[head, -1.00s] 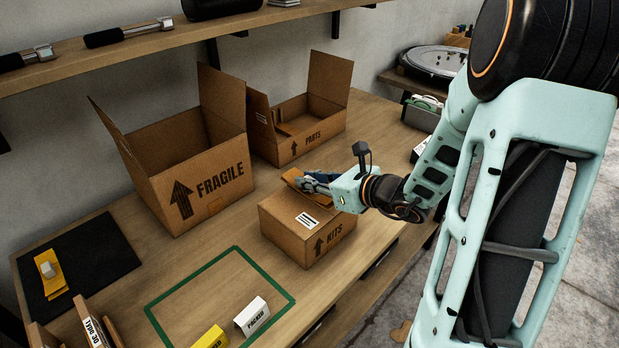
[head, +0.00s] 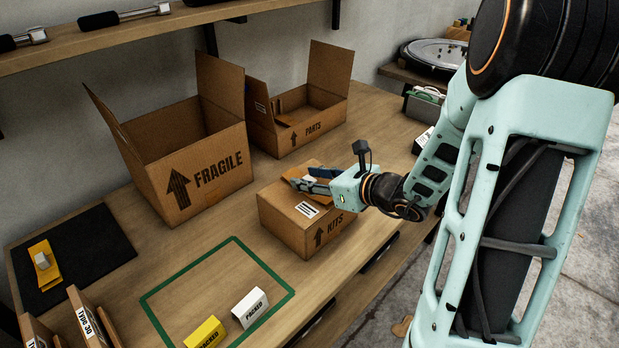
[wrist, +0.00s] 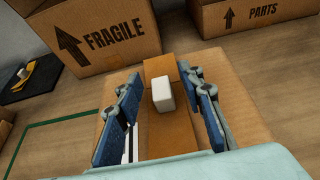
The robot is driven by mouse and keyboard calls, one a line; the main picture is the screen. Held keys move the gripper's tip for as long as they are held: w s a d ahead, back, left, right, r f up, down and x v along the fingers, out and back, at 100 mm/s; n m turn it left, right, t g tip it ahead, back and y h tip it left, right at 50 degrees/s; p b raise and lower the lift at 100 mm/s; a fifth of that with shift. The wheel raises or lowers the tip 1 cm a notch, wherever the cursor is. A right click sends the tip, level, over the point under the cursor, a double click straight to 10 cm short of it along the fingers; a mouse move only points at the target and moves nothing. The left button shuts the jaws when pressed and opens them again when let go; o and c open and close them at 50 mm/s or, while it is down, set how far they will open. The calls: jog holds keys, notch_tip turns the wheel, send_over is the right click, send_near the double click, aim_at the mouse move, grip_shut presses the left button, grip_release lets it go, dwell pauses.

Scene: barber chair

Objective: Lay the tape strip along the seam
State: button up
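The closed KITS box (head: 300,232) stands on the workbench under my gripper (head: 311,181). An orange-brown tape strip (wrist: 160,68) lies lengthwise over the middle of the box top (wrist: 240,110), with a white block (wrist: 163,95) on it. In the wrist view my gripper (wrist: 163,112) is open, its blue-padded fingers on either side of the strip and block with gaps to the block. The strip covers the middle of the top, and I see no seam line. I cannot tell whether the strip is pressed flat everywhere.
The open FRAGILE box (head: 205,180) stands just behind and left, the open PARTS box (head: 300,140) behind. A yellow-orange strip with a pale block (head: 43,262) lies on a black mat (head: 95,245). A green outline (head: 180,268) with PACKED signs (head: 250,308) is at front left.

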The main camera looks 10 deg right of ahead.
jog(key=v, duration=1.2)
